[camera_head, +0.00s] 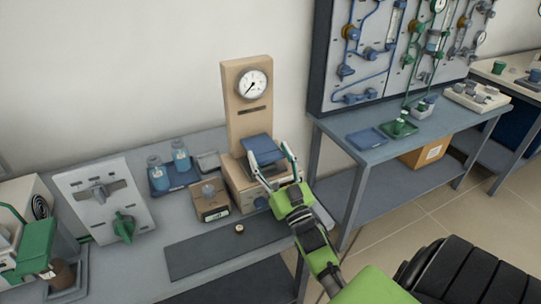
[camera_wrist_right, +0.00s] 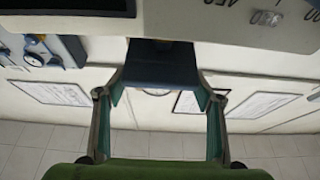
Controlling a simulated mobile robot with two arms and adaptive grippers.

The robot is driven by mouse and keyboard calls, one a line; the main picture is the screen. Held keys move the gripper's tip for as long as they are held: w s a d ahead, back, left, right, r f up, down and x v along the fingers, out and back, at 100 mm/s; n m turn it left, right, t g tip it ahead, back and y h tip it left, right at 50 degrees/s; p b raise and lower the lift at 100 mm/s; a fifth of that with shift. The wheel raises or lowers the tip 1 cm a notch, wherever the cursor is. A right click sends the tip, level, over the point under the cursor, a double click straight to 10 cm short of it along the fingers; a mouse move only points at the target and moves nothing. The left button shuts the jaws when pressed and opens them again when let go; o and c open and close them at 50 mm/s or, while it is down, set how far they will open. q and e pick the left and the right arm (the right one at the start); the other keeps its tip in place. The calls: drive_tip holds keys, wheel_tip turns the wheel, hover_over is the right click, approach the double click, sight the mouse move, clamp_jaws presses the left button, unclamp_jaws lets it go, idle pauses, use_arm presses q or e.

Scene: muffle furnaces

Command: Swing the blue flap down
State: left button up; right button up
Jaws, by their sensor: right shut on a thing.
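The blue flap (camera_head: 257,145) is on the front of a beige, wood-coloured unit (camera_head: 236,100) with a round dial. It stands out from the unit, above a lower box-like part. My right gripper (camera_head: 267,158) has reached it from the front right, with one finger on each side. In the right wrist view the flap (camera_wrist_right: 160,65) is a dark blue panel between the two fingers, and the gripper is shut on it. The fingers partly hide the flap's edges. My left gripper is not in view.
A small box (camera_head: 211,201) stands left of the unit, near a blue tray (camera_head: 174,180) with bottles. A grey panel with a green knob (camera_head: 124,226) is further left. A dark mat (camera_head: 200,255) lies in front, with a small round item (camera_head: 239,229) on it.

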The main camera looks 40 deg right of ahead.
sight(272, 162)
drive_tip(key=o, duration=1.2)
drive_tip(key=shift+f, duration=0.35)
drive_tip(key=o, duration=0.4)
drive_tip(key=shift+w+y, duration=0.1)
drive_tip(key=shift+y, duration=0.2)
drive_tip(key=shift+w, duration=0.1)
drive_tip(key=shift+r, duration=0.15)
drive_tip(key=v, duration=0.3)
drive_tip(key=shift+f, duration=0.3)
drive_tip(key=s+a, duration=0.1)
drive_tip(key=s, duration=0.3)
drive_tip(key=s+a, duration=0.1)
drive_tip(key=s, duration=0.2)
drive_tip(key=s+a, duration=0.1)
drive_tip(key=s, duration=0.3)
drive_tip(key=shift+s+r, duration=0.25)
drive_tip(key=shift+s, duration=0.1)
drive_tip(key=shift+f, duration=0.1)
